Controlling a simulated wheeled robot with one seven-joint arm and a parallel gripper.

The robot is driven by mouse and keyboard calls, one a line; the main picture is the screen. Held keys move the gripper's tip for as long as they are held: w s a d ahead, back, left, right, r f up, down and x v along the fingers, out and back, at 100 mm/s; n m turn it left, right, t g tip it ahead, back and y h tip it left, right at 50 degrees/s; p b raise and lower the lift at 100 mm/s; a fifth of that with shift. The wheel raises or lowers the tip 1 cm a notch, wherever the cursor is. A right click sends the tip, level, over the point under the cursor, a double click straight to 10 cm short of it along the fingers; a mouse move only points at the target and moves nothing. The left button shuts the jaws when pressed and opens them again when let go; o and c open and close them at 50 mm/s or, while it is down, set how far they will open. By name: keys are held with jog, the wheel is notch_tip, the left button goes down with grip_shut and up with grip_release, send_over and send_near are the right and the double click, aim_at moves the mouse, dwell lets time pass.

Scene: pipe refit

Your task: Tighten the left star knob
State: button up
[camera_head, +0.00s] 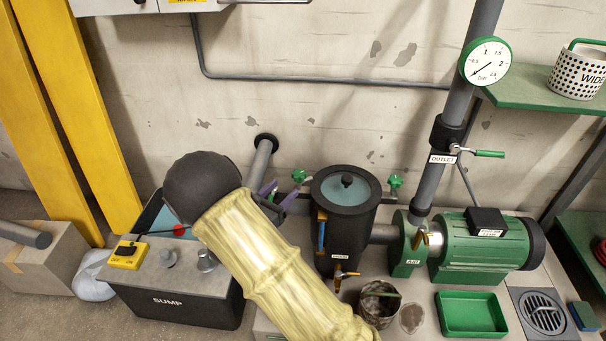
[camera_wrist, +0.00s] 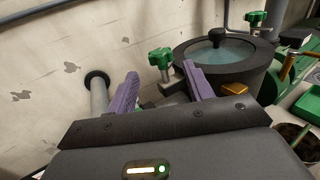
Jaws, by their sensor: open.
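The left star knob (camera_head: 299,176) is green and sits at the left edge of the dark strainer pot's (camera_head: 346,230) lid. In the wrist view the left star knob (camera_wrist: 161,57) shows between the two purple fingers, nearer the right one, and just past their tips. My gripper (camera_head: 279,192) is open and empty at the left of the pot, close to the knob; it also shows in the wrist view (camera_wrist: 163,70). I cannot tell whether a finger touches the knob. My dark wrist and yellow-sleeved arm cover part of the pipe and sump in the head view.
A second green star knob (camera_head: 394,182) stands at the lid's right. The green pump (camera_head: 480,245), outlet pipe with gauge (camera_head: 486,61), and green tray (camera_head: 470,314) are to the right. The sump box (camera_head: 180,307) and yellow control box (camera_head: 127,256) are at left.

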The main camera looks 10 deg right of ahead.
aim_at(301, 172)
jog(key=b+x, duration=0.3)
jog(key=x, duration=0.7)
jog(key=shift+d+f+b, duration=0.1)
jog(key=shift+f+b, duration=0.1)
jog(key=shift+b, duration=0.1)
jog(key=shift+w+d+r, duration=0.15)
jog(key=shift+w+d, duration=0.2)
jog(key=shift+c, duration=0.2)
jog(key=c, duration=0.8)
